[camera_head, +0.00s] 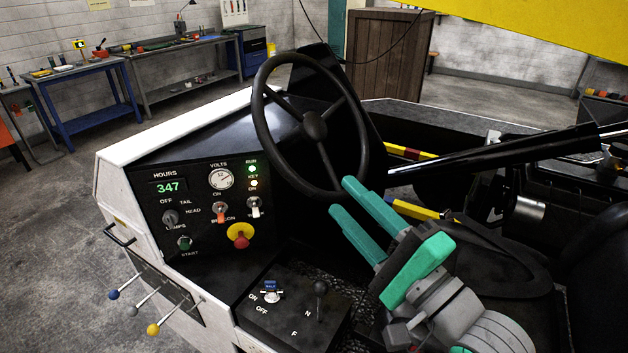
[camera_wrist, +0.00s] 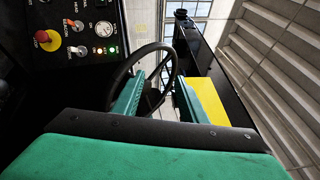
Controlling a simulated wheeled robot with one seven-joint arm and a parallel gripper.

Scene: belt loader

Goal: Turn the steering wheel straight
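The black steering wheel (camera_head: 314,125) stands tilted above the dashboard. It has three spokes: one runs to the upper left, one to the upper right, and one slants down and a little to the right. My gripper (camera_head: 343,199) is at the lower right of the rim, its two teal fingers apart. In the wrist view the wheel (camera_wrist: 124,70) shows beyond the fingers, and part of its rim appears in the gap of my gripper (camera_wrist: 160,84). I cannot tell whether either finger touches the rim.
The dashboard (camera_head: 200,185) with switches and a red-yellow button (camera_head: 240,236) lies left of the wheel. A lever box (camera_head: 290,308) stands below it. A black cylinder arm (camera_head: 480,155) and yellow bar (camera_head: 412,209) are to the right. Benches (camera_head: 90,75) stand far back.

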